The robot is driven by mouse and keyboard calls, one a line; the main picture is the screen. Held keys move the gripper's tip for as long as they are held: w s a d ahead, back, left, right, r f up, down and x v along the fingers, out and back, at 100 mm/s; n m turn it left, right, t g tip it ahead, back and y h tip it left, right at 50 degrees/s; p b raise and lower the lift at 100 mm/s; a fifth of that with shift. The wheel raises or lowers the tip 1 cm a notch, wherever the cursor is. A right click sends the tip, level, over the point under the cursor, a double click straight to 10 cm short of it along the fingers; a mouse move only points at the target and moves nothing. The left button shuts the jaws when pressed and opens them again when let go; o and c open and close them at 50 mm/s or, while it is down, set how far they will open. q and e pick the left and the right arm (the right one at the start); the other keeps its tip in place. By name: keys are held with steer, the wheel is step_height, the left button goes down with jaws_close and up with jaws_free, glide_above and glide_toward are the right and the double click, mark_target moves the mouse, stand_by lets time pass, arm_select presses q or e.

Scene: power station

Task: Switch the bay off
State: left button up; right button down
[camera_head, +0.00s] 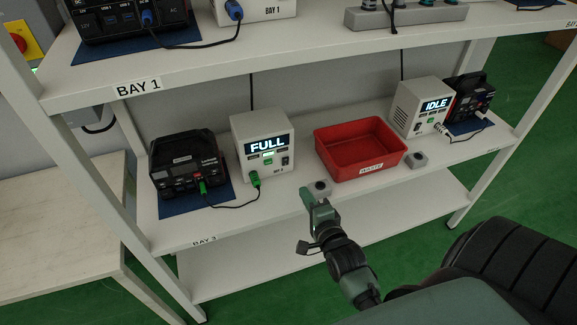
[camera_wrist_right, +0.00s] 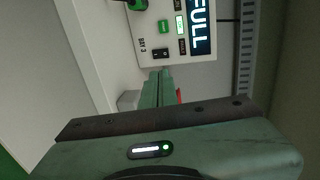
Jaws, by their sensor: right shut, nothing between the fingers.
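A white charger (camera_head: 262,145) with a lit FULL display stands on the middle shelf. It also shows in the right wrist view (camera_wrist_right: 146,30), turned sideways, with a BAY 3 mark. Its black rocker switch (camera_wrist_right: 162,53) and green button (camera_wrist_right: 164,26) face me. My right gripper (camera_head: 308,193) is shut and empty, at the shelf's front edge before the charger. In the right wrist view its fingers (camera_wrist_right: 157,78) point at the charger's lower front, apparently apart from it. A small grey box with a dark button (camera_head: 320,188) sits beside the fingertips. My left gripper is out of view.
A black power station (camera_head: 186,165) on a blue mat is joined to the charger by a green-plugged cable (camera_head: 240,205). A red WASTE bin (camera_head: 360,150) stands to the right. Further right is a charger reading IDLE (camera_head: 420,107).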

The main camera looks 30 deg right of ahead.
steer(key=b, duration=0.7)
glide_toward(286, 160)
steer(key=shift+w+d+f, duration=0.15)
steer(key=shift+w+f, duration=0.35)
steer(key=shift+w, duration=0.1)
steer(key=shift+w+d+f, duration=0.15)
steer(key=shift+w+f, duration=0.4)
steer(key=shift+w, duration=0.05)
steer(key=w, duration=0.2)
steer(key=w+b, duration=0.1)
steer(key=shift+w+d+r, duration=0.1)
steer(key=shift+d+r, duration=0.25)
steer(key=shift+r, duration=0.05)
steer(key=shift+w+d+r, duration=0.1)
steer(key=shift+w+r, duration=0.05)
steer(key=shift+w, duration=0.2)
steer(key=shift+r+p, duration=0.2)
steer(key=shift+p, duration=0.1)
steer(key=shift+w+f+g+p, duration=0.2)
steer(key=shift+g+p, duration=0.1)
steer(key=shift+p, duration=0.15)
